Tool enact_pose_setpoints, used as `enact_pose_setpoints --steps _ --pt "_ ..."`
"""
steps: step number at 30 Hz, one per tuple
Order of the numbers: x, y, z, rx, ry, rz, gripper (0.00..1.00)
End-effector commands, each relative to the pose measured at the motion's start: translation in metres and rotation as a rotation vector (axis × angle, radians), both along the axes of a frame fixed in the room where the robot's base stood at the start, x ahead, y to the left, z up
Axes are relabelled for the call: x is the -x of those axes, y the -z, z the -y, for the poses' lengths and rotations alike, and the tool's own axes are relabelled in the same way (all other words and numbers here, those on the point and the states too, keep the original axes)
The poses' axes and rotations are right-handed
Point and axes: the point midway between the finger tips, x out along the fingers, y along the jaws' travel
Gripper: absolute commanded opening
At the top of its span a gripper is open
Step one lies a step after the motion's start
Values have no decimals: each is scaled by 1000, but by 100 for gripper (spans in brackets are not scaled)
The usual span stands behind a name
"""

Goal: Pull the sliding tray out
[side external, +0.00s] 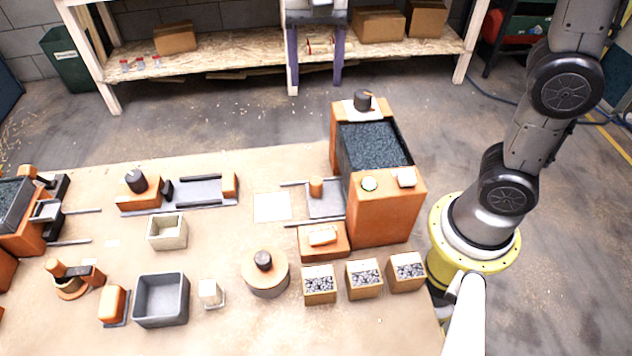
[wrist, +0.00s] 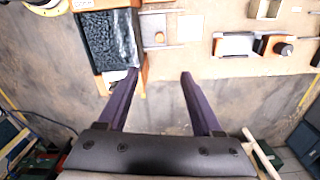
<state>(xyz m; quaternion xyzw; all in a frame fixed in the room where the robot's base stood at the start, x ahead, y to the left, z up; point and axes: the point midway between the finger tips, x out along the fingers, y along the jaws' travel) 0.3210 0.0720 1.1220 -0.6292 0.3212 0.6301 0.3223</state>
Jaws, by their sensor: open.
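A grey sliding tray (side external: 325,206) with an upright orange knob (side external: 316,187) lies between two dark rails at the left side of an orange machine (side external: 383,222). The machine's top holds dark granules. The tray also shows at the top of the wrist view (wrist: 172,30), beside the machine (wrist: 136,15). My gripper (side external: 315,88) is at the top of the side view, its two purple fingers pointing down, apart and empty. In the wrist view my gripper (wrist: 158,73) has its left fingertip overlapping the machine's lower edge; the tray is beyond the fingertips, untouched.
A white square (side external: 272,207) lies left of the tray. An orange block (side external: 324,241) stands in front of it. A second orange fixture with a grey slide (side external: 200,192) is further left. Several small boxes of granules (side external: 364,279) stand at the front right.

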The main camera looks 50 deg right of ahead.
Motion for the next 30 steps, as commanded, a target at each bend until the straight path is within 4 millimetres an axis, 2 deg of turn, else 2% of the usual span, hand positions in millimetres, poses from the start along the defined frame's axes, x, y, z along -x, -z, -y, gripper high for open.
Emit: enact_pose_setpoints --steps 15,18,25,30 --pt "2 121 1 0 -3 -2 67" --pt "1 136 1 -1 -3 1 67" --pt "1 155 1 -1 -4 1 67" --pt "1 185 1 0 -4 -2 67"
